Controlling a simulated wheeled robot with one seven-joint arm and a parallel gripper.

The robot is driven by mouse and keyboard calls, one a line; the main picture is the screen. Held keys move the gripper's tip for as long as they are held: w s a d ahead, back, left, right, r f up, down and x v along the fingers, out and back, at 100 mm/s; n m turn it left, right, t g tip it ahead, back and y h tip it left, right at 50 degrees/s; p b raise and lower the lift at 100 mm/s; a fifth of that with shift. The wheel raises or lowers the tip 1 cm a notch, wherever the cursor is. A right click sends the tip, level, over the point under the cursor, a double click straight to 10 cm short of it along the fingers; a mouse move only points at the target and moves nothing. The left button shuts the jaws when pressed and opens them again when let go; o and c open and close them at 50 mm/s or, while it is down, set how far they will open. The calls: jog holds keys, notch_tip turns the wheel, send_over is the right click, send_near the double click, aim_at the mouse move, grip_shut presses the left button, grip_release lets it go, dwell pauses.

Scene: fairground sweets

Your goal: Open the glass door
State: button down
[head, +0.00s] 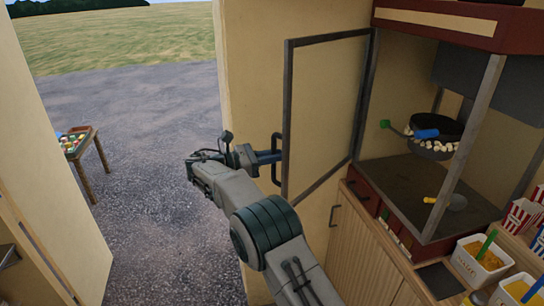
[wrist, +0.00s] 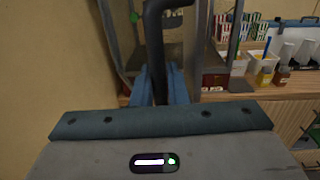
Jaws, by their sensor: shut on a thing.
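The glass door (head: 327,110) is a dark-framed pane on the popcorn machine (head: 400,190). It stands swung open to the left of the machine in the head view. Its dark bar handle (head: 275,172) is on the door's left edge. My gripper (head: 272,157) is at the handle, with my arm reaching up from below. In the wrist view the blue fingers (wrist: 160,88) are shut around the dark handle bar (wrist: 154,40).
The machine holds a dark kettle (head: 436,138) with popcorn and a yellow-handled scoop (head: 440,201). Striped boxes (head: 522,214) and white tubs (head: 480,262) stand on the wooden counter (head: 352,232) at right. A doorway to open gravel (head: 150,160) is at left.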

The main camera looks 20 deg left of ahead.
jog(key=c, duration=1.5)
grip_release()
jog(key=shift+w+d, duration=0.1)
jog(key=shift+d, duration=0.05)
jog(key=shift+c, duration=0.2)
jog(key=shift+a, duration=0.25)
jog(key=v, duration=1.1)
jog(key=shift+s+a, duration=0.25)
jog(key=shift+s, duration=0.1)
